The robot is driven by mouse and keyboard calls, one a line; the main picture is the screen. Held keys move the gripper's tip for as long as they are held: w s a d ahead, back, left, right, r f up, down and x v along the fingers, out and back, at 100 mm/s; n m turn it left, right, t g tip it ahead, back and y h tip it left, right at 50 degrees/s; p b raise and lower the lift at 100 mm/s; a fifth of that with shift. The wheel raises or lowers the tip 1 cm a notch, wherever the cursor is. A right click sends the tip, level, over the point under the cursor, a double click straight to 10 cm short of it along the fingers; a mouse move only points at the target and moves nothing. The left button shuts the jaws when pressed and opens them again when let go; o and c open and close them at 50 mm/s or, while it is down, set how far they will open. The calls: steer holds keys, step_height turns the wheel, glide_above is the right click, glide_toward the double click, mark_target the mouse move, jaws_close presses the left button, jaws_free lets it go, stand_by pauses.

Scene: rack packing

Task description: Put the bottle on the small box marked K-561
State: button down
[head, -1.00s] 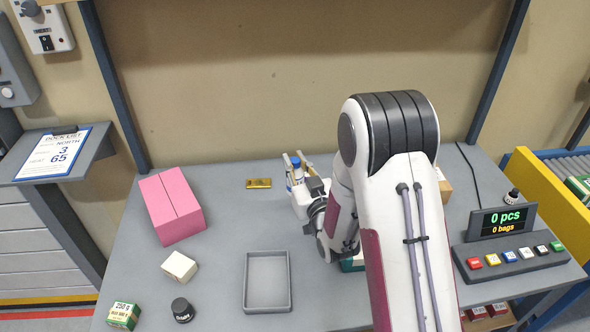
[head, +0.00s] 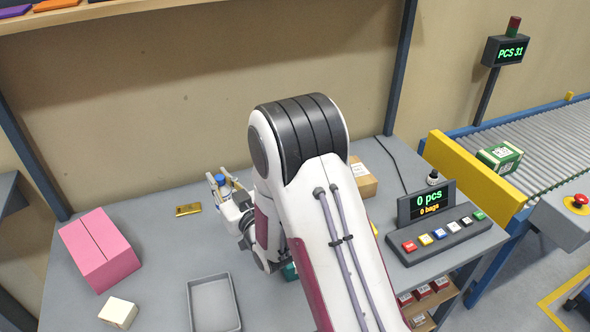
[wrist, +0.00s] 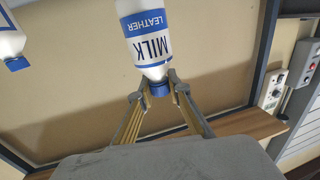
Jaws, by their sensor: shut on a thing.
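A white bottle with a blue cap and a blue-banded label reading "LEATHER MILK" (wrist: 152,45) is between the two fingers of my gripper (wrist: 160,88), which is shut on it near the cap. In the head view the blue cap of the bottle (head: 224,181) shows between the fingertips of my gripper (head: 222,184), over the back of the table. I cannot read K-561 on any box. A small cream box (head: 118,312) lies at the front left, and a brown box (head: 362,183) stands right of my arm, partly hidden.
A pink box (head: 98,250) stands at the left, with a gold bar (head: 188,210) near the bottle. An empty grey tray (head: 236,318) lies in front. A button panel (head: 440,234) and display (head: 426,201) stand at the right. Another white bottle (wrist: 10,42) shows in the wrist view.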

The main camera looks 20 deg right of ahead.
steer(key=shift+r, duration=0.1)
step_height(320, 180, up, 12)
steer(key=w+d+m+h, duration=0.2)
steer(key=w+d, duration=0.1)
steer(key=d, duration=1)
steer(key=w+d+m+h, duration=0.1)
steer(key=w+d+h, duration=0.15)
steer(key=d, duration=1.05)
steer(key=s+d+m+h, duration=0.1)
steer(key=d+m+h, duration=0.15)
steer(key=d, duration=1.55)
steer(key=shift+n, duration=0.35)
steer(key=shift+s+f, duration=0.15)
steer(key=shift+f, duration=1.2)
steer(key=shift+s+f, duration=0.1)
steer(key=shift+f, duration=1.2)
steer(key=shift+f, duration=0.1)
step_height(320, 180, down, 6)
